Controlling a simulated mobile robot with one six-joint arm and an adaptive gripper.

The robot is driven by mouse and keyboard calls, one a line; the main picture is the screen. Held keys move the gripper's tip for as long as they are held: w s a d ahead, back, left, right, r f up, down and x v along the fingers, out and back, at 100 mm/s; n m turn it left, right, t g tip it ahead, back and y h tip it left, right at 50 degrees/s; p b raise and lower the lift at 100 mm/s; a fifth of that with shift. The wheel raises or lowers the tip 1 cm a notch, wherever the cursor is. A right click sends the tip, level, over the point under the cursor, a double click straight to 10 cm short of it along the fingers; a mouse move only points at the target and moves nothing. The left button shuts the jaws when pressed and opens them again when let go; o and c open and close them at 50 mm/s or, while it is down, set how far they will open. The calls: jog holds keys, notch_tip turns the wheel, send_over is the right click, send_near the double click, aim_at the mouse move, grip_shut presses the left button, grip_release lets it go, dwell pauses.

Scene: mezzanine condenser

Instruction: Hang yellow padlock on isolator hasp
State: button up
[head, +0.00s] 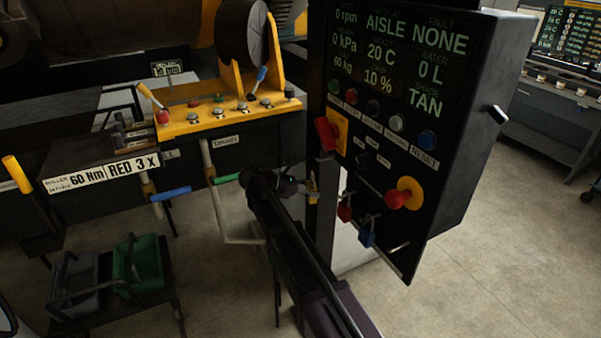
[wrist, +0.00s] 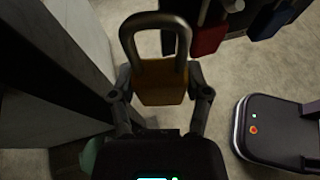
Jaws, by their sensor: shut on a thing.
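The yellow padlock (wrist: 160,92) is in my gripper (wrist: 160,84) in the wrist view, with one finger on each side of its body. Its grey shackle points away from the gripper and shows as a loop. In the head view my gripper (head: 303,189) holds the small yellow padlock (head: 313,190) at the left edge of the black control panel (head: 450,130). The red isolator handle (head: 327,134) on its yellow plate (head: 341,131) is above the padlock. I cannot make out the hasp clearly; the padlock appears below the handle, apart from it.
A red padlock (head: 345,209) and a blue padlock (head: 367,234) hang low on the panel, right of my gripper. A red emergency knob (head: 398,199) sits beside them. The yellow-topped machine console (head: 215,118) stands left. Floor at the right is clear.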

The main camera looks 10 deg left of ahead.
jog(key=shift+d, duration=0.1)
jog(key=shift+w+r, duration=0.1)
jog(key=shift+a+r+p, duration=0.2)
jog(key=shift+a+p, duration=0.1)
jog(key=a+r+n+t+y+p, duration=0.1)
jog(key=a+r+n+t+p, duration=0.2)
jog(key=a, duration=0.2)
jog(key=shift+w+r+y, duration=0.15)
jog(key=shift+w+y, duration=0.25)
jog(key=shift+w+d, duration=0.15)
jog(key=shift+d, duration=0.05)
jog(key=r+b+x, duration=0.1)
jog(key=x, duration=0.8)
jog(key=shift+w+d+r, duration=0.25)
jog(key=shift+w+d, duration=0.2)
dwell(1.2)
